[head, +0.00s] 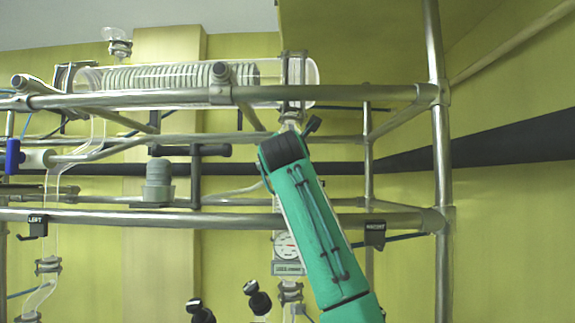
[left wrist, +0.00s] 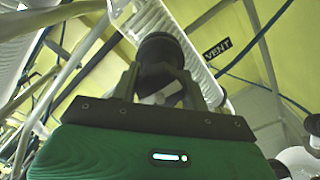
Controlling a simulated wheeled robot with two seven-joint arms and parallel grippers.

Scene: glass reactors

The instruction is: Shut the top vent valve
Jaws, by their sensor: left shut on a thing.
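In the left wrist view, my left gripper (left wrist: 160,76) is shut on a dark round knob (left wrist: 163,47), with one finger on each side of it. A black label reading VENT (left wrist: 217,49) is just right of the knob. I take this knob to be the top vent valve; its turned position cannot be told. In the head view, a green arm with a black wrist (head: 282,150) reaches up to below the glass coil condenser (head: 180,77). Its fingers and the knob are not clearly visible there. My right gripper is not seen.
Steel rails (head: 330,94) of the frame run across in front of the glassware, and a post (head: 441,190) stands at right. A pressure gauge (head: 288,246) is behind the arm. A blue-ended valve (head: 13,157) is at far left. Black knobs (head: 260,301) are low down.

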